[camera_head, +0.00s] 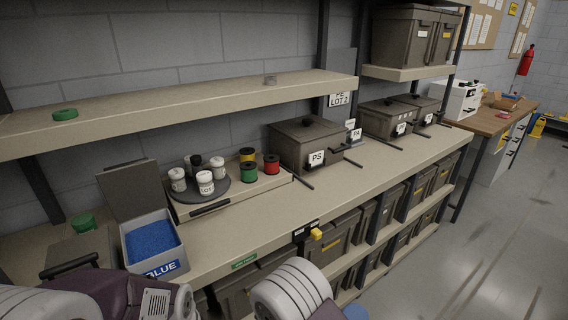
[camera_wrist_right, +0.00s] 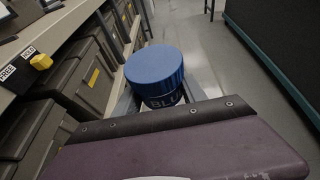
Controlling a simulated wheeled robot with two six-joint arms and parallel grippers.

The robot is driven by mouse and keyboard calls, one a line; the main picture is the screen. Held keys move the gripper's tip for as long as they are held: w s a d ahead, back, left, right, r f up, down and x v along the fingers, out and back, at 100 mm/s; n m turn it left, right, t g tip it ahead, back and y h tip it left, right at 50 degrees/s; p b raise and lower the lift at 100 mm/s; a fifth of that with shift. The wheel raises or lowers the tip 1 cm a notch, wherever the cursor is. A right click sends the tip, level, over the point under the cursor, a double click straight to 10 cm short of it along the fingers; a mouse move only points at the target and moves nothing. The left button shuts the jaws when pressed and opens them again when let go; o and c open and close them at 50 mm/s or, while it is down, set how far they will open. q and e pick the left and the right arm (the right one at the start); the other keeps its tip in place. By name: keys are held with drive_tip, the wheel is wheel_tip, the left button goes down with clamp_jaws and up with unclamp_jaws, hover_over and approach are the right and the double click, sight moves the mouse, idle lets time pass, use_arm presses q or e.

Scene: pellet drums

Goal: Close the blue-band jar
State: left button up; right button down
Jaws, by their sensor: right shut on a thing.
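The blue-band jar (camera_wrist_right: 160,97) is in the right wrist view, with a ribbed blue lid (camera_wrist_right: 154,66) on top and a dark band lettered "BLU" below it. I cannot tell whether the lid is fully seated. My right gripper (camera_wrist_right: 160,100) is shut on the jar, its grey fingers partly hidden behind the purple wrist housing. The jar is held out over the floor in front of the bench. In the head view only a bit of blue (camera_head: 355,313) shows at the bottom edge. My left gripper is not in view; only its arm shows at bottom left.
An open bin of blue pellets (camera_head: 165,268) labelled BLUE stands at the bench's left. White jars (camera_head: 206,183) sit on a dark turntable beside green, yellow and red spools. A green lid (camera_head: 65,114) and a grey ring (camera_head: 270,80) lie on the shelf above. Bench middle (camera_head: 345,185) is clear.

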drive_tip(key=shift+r, duration=0.1)
drive_tip(key=s+a+r+n+t+y, duration=0.1)
drive_tip(key=a+r+n+t+y, duration=0.2)
drive_tip(key=a+r, duration=0.7)
drive_tip(key=shift+s+a+n+t+y, duration=0.2)
drive_tip(key=shift+s+n+t+y, duration=0.25)
drive_tip(key=shift+n, duration=0.35)
drive_tip(key=shift+w, duration=0.1)
